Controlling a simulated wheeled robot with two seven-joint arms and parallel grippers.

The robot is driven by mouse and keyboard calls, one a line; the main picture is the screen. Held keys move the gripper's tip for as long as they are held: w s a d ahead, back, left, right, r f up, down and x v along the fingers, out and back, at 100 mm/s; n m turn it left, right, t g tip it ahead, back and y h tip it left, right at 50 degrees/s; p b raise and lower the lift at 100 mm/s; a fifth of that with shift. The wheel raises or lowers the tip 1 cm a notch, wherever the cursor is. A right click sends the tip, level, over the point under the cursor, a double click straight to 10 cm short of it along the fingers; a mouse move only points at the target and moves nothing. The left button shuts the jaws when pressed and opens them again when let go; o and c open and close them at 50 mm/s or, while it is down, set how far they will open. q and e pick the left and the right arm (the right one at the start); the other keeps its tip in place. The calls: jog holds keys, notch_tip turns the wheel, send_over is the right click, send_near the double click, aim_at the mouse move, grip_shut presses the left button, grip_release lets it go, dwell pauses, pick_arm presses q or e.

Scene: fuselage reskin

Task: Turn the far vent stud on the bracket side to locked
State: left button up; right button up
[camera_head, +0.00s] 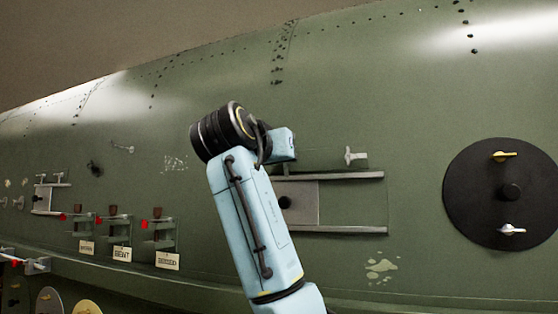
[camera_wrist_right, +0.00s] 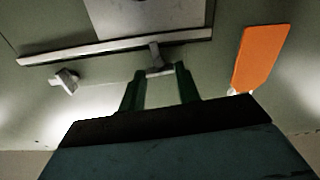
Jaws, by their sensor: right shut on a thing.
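In the right wrist view my right gripper (camera_wrist_right: 160,75) has its two dark green fingers on either side of a small grey vent stud (camera_wrist_right: 156,58). It is shut on this stud, beside a pale rail (camera_wrist_right: 100,48). A second stud (camera_wrist_right: 65,82) stands free to the left in that view. In the head view a light stud (camera_head: 355,156) sits above the upper rail (camera_head: 345,176) of a vent panel with a grey slide plate (camera_head: 304,207). My right arm hides the gripper and the held stud there. My left gripper is not in view.
An orange plate (camera_wrist_right: 261,57) is near the right gripper in the wrist view. A black disc (camera_head: 470,200) with a yellow and a white handle is at right in the head view. Tagged brackets with red parts (camera_head: 158,230) are at left.

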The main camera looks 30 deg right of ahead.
jog(key=shift+m, duration=0.6)
jog(key=o, duration=1)
jog(key=b+v, duration=0.4)
jog(key=v, duration=0.9)
jog(key=shift+s+a, duration=0.15)
